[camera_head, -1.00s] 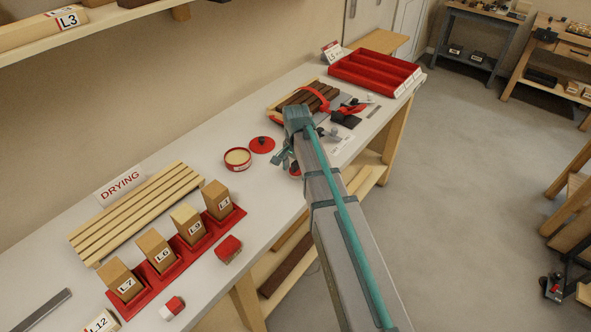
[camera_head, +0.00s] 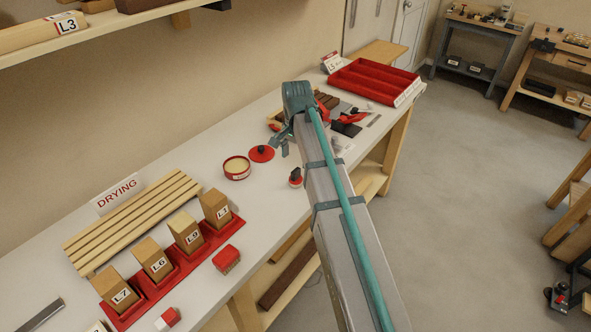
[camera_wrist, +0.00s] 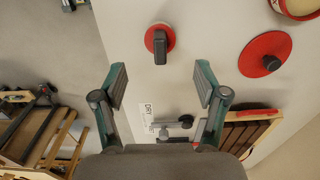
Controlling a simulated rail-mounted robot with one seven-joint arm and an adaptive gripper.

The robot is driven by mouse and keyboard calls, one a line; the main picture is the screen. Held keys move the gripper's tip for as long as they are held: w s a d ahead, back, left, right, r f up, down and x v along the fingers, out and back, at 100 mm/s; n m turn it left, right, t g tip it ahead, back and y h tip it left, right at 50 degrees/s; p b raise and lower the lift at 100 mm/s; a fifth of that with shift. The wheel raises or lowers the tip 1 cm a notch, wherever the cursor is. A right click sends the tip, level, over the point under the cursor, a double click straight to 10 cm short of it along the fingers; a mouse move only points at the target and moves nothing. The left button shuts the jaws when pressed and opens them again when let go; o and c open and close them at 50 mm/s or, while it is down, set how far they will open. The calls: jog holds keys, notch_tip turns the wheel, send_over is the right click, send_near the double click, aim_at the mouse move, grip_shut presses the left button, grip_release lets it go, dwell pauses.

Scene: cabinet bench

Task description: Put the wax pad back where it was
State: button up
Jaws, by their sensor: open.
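The wax pad appears to be the small round red-and-white pad with a dark upright handle (camera_head: 295,180), standing on the bench near its front edge. In the wrist view this pad (camera_wrist: 168,50) lies beyond the fingertips, between their lines. My gripper (camera_wrist: 161,84) is open and empty, apart from the pad. In the head view my gripper (camera_head: 281,143) hangs above the bench, behind the pad and right of the red lid (camera_head: 261,154). The open round wax tin (camera_head: 237,168) with pale wax stands left of the lid; it is partly cut off in the wrist view.
A wooden rack with dark slats (camera_wrist: 245,134) and a clamp-like grey tool (camera_wrist: 178,124) lie close to my gripper. A red tray (camera_head: 372,80) stands at the far end. Red holders with labelled blocks (camera_head: 188,231) and a drying rack (camera_head: 130,220) are at left.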

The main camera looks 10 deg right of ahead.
jog(key=shift+r, duration=1.4)
